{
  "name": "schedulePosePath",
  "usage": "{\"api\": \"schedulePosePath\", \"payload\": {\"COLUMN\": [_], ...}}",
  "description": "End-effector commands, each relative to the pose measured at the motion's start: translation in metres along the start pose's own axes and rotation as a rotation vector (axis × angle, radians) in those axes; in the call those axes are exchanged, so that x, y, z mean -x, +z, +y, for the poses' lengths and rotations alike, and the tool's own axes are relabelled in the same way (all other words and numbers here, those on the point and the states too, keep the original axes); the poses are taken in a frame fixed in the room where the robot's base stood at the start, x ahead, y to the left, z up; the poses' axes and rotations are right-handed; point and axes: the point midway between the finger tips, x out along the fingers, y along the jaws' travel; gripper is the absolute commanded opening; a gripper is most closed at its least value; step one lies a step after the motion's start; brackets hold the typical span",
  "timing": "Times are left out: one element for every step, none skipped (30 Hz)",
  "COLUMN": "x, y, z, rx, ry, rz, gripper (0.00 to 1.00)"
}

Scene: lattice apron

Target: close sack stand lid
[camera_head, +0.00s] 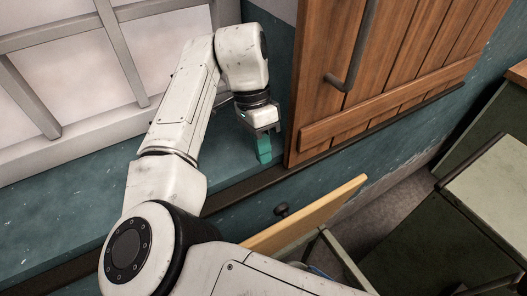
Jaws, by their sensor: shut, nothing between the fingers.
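A light wooden panel (306,214), which looks like the sack stand lid, shows at the bottom centre, seen nearly edge-on and raised at a tilt. A dark round knob (282,210) sticks out on its far side. Below it, pale green rails of what looks like the stand (343,258) show, partly cut off by the frame and my arm. My gripper (264,150) has teal fingers, is shut and empty, and points down. In the picture it is above and left of the panel, apart from it.
A brown plank door (385,65) with a dark bar handle (357,50) stands right of my gripper. A white lattice window (75,70) and a teal ledge (60,215) lie left. Green box-like furniture (490,190) stands at right.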

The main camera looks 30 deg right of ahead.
Motion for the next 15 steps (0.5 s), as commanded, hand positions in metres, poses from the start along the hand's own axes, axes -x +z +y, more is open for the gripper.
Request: {"api": "schedulePosePath", "payload": {"x": [-0.009, -0.015, -0.023, -0.029, -0.034, -0.042, -0.048, -0.054, -0.061, -0.067, -0.073, -0.077, -0.077, -0.079, -0.082], "y": [0.000, 0.001, 0.000, 0.000, 0.001, 0.001, 0.001, 0.001, 0.000, 0.001, 0.000, 0.001, 0.001, 0.001, 0.001], "z": [0.001, 0.001, 0.001, 0.001, 0.001, 0.001, 0.001, 0.002, 0.001, 0.001, 0.001, 0.004, 0.010, 0.014, 0.019], "rx": [0.000, 0.001, 0.000, 0.000, 0.001, 0.001, 0.001, 0.000, 0.001, 0.000, 0.001, 0.000, -0.001, -0.001, 0.000], "ry": [0.002, 0.003, 0.004, 0.003, 0.002, 0.003, 0.003, 0.003, 0.002, 0.003, 0.002, 0.001, 0.000, -0.001, 0.000], "rz": [0.001, 0.001, 0.002, 0.001, 0.000, 0.000, 0.000, 0.000, 0.000, 0.000, 0.000, 0.000, 0.000, 0.000, 0.000], "gripper": [0.00, 0.00, 0.00, 0.00, 0.00, 0.00, 0.00, 0.00, 0.00, 0.00, 0.00, 0.00, 0.00, 0.00, 0.00]}}
